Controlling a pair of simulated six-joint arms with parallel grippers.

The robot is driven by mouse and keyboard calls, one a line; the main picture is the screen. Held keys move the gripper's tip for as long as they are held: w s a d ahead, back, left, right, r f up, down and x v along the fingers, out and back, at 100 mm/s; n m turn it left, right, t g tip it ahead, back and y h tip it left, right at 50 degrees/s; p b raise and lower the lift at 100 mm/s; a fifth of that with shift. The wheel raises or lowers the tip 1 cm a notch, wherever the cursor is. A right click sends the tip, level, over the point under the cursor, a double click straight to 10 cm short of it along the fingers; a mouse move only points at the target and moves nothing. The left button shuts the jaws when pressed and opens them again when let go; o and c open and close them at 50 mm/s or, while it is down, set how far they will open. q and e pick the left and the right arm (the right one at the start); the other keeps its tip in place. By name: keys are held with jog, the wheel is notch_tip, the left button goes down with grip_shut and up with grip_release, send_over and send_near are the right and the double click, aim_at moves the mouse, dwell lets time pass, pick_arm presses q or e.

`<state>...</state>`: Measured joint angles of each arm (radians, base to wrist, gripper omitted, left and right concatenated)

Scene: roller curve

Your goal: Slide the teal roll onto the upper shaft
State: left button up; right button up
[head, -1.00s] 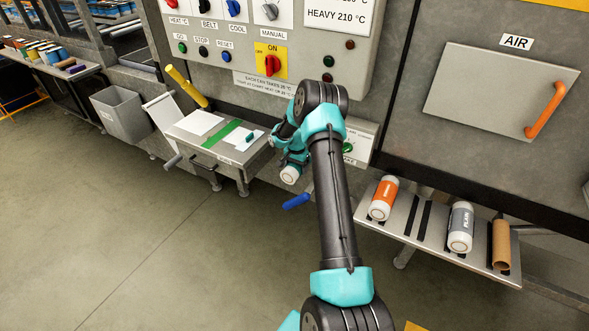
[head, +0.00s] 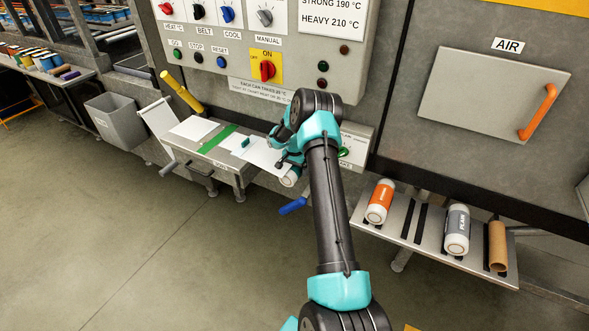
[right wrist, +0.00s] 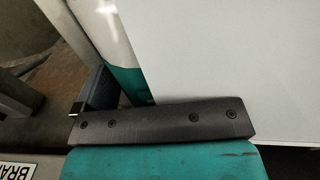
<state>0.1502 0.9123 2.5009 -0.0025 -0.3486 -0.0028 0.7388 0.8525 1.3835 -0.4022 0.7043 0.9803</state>
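The teal roll (right wrist: 124,80), white with a teal band, runs between the fingers of my right gripper (right wrist: 112,95) in the right wrist view. One dark finger lies against its left side; the other finger is hidden. In the head view only the roll's white end (head: 290,178) shows below my right gripper (head: 285,160). A white sheet (head: 262,155) spreads from beside the gripper over the splice table and fills the right of the wrist view (right wrist: 240,60). A small teal tab (head: 245,141) is on it. I cannot make out the upper shaft. My left gripper is out of view.
The splice table (head: 240,172) has a green strip (head: 217,139). A blue handle (head: 293,206) sticks out below the gripper. A shelf (head: 405,222) at right holds an orange roll (head: 380,202), a grey roll (head: 457,230) and a brown core (head: 497,246). A grey bin (head: 112,117) stands at left.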

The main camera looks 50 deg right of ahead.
notch_tip(320, 180, up, 12)
dwell(0.8)
dwell(0.3)
jog(key=w+a+f+n+t+y, duration=0.15)
jog(key=a+f, duration=0.35)
jog(key=a, duration=0.6)
jog(key=a+f+n, duration=0.3)
jog(key=a+f, duration=0.2)
jog(key=a, duration=0.5)
jog(key=a+f+n+y, duration=0.1)
jog(key=a+f+n, duration=0.3)
jog(key=a, duration=0.7)
jog(key=s+a+f+n, duration=0.1)
jog(key=s+a+n, duration=0.2)
jog(key=s+a, duration=0.5)
jog(key=s+a+f+n+y, duration=0.1)
jog(key=s+a+f+n, duration=0.1)
jog(key=s+a, duration=0.6)
jog(key=a+n, duration=0.1)
jog(key=a, duration=0.2)
jog(key=shift+s+a+f+g, duration=0.15)
jog(key=shift+s+a+g, duration=0.05)
jog(key=shift+a+g, duration=0.15)
jog(key=shift+d, duration=0.1)
